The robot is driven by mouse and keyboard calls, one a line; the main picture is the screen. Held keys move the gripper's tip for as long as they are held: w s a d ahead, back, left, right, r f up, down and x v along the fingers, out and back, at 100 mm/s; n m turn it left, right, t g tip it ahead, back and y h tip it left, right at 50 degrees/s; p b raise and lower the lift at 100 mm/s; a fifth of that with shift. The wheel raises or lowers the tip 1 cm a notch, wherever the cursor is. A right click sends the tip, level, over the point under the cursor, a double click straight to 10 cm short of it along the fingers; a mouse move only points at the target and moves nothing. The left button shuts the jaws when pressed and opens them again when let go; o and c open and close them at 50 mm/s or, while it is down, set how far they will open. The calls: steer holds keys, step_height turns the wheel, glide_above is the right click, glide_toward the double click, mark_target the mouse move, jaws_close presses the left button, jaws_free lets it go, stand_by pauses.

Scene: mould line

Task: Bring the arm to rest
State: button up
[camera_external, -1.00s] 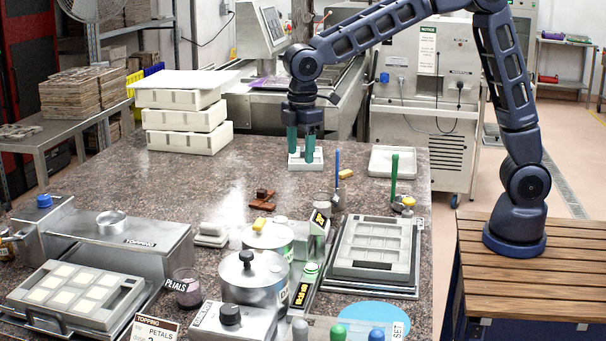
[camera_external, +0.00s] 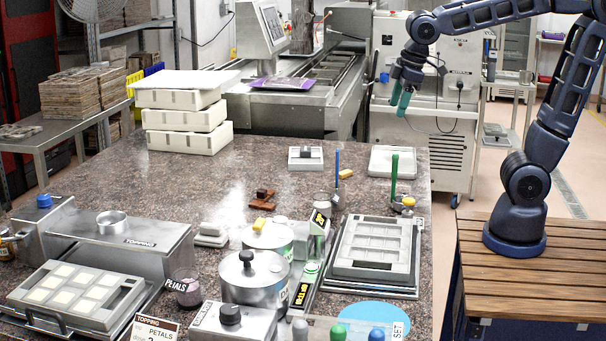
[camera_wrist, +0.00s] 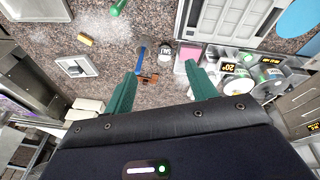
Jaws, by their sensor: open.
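My gripper (camera_external: 399,99) is raised above the back right edge of the stone table, clear of everything. Its two green fingers are apart with nothing held between them. In the wrist view, my gripper (camera_wrist: 163,90) shows open and empty over the tabletop. The small white block with a dark top piece (camera_external: 305,157) stands on the table at the back, left of my gripper and apart from it.
A white tray (camera_external: 393,161) lies near the table's back right. A steel machine (camera_external: 430,125) stands behind my gripper. An upright green-handled tool (camera_external: 394,175) and blue-handled tool (camera_external: 337,170) stand nearby. Stacked white boxes (camera_external: 187,130) are at the left. The table's middle is largely clear.

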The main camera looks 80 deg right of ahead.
steer(key=s+d+f+m, duration=0.1)
steer(key=s+d, duration=0.2)
steer(key=s, duration=0.4)
steer(key=s+d+f+m+t, duration=0.1)
steer(key=s+d+f+m, duration=0.1)
steer(key=s, duration=0.5)
steer(key=shift+d+f+m+t+y, duration=0.25)
steer(key=shift+d+m+t+y, duration=0.05)
steer(key=shift+d, duration=0.25)
stand_by(1.9)
